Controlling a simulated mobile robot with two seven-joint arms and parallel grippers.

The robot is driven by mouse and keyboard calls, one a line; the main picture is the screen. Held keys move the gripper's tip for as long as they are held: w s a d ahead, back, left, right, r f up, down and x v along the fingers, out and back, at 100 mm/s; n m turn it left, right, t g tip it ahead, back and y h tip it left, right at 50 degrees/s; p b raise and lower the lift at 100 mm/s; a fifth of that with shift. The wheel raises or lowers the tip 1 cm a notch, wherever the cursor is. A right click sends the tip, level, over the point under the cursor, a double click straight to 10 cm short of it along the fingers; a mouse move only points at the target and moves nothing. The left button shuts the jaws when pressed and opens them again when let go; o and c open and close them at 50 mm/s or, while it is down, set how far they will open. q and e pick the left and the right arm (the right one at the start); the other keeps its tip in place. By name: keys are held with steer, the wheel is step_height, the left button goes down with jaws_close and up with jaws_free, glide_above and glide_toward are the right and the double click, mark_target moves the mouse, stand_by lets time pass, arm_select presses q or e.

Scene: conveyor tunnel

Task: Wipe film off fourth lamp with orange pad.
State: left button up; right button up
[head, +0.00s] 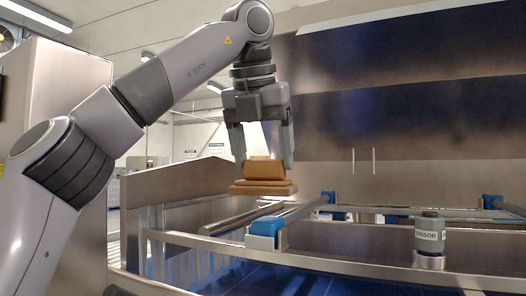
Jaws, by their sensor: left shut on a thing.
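My left gripper (263,163) points down near the middle of the head view. It is shut on the orange pad (262,188), a stepped block with a wider lower layer. The pad hangs level in the air, above and behind the front rail of the conveyor frame, apart from it in the picture. I cannot make out a row of lamps or any film, so I cannot tell which is the fourth lamp. My right gripper is not in view.
A grey cylinder marked SENSOR (430,233) stands at the right of the metal rails (350,264). Blue-capped brackets (268,227) sit along the rails. A blue belt (245,280) lies below. A large steel housing (410,130) fills the back right. A steel side panel (170,190) stands left.

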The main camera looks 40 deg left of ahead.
arm_select(q)
steer(key=shift+r+p, duration=0.65)
steer(key=shift+r, duration=0.3)
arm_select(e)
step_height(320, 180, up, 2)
arm_select(q)
steer(key=shift+f, duration=0.1)
steer(key=shift+r+p, duration=0.75)
steer(key=shift+r, duration=0.85)
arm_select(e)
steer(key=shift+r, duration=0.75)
arm_select(q)
steer(key=shift+f, duration=0.15)
